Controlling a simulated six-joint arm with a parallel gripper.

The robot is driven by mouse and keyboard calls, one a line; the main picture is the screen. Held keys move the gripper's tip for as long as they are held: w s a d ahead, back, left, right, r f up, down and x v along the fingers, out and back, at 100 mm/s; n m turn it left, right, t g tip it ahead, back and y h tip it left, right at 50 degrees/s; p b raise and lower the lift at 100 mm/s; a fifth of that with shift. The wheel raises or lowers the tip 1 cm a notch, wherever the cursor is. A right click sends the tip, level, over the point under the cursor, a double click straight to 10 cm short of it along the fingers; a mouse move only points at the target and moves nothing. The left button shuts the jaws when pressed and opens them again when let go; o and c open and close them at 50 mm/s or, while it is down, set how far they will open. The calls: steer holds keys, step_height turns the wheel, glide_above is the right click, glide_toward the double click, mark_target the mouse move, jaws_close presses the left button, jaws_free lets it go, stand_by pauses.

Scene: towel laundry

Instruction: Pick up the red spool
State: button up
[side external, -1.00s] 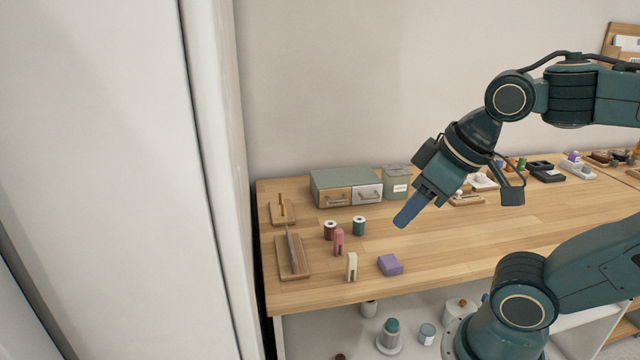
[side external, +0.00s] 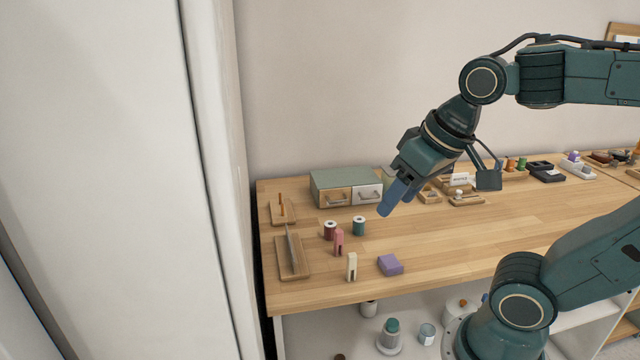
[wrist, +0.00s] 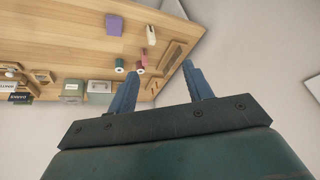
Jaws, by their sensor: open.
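The red spool (side external: 330,230), dark red with pale ends, stands upright on the wooden table (side external: 450,240) in the side view. A teal spool (side external: 359,226) stands just right of it. In the wrist view the red spool (wrist: 139,71) shows close to a fingertip, and the teal spool (wrist: 119,66) is to its left. My gripper (side external: 398,205) has blue fingers, is open and empty, and hangs above the table to the right of both spools. It also shows in the wrist view (wrist: 160,75) with its fingers apart.
A green drawer box (side external: 345,187) is behind. Wooden boards (side external: 306,270) lie at left. The table's middle right is clear.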

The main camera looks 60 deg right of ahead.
steer(key=w+d+m+g, duration=0.1)
steer(key=w+d+m, duration=0.1)
steer(key=w+m, duration=0.35)
steer(key=m+g, duration=0.4)
steer(key=m, duration=1.1)
glide_above(330, 225)
step_height(330, 225, down, 7)
steer(key=shift+w+d+n, duration=0.1)
steer(key=shift+d+n, duration=0.15)
steer(key=shift+f, duration=4.25)
steer(key=shift+d+f, duration=0.1)
steer(key=shift+f, duration=2.45)
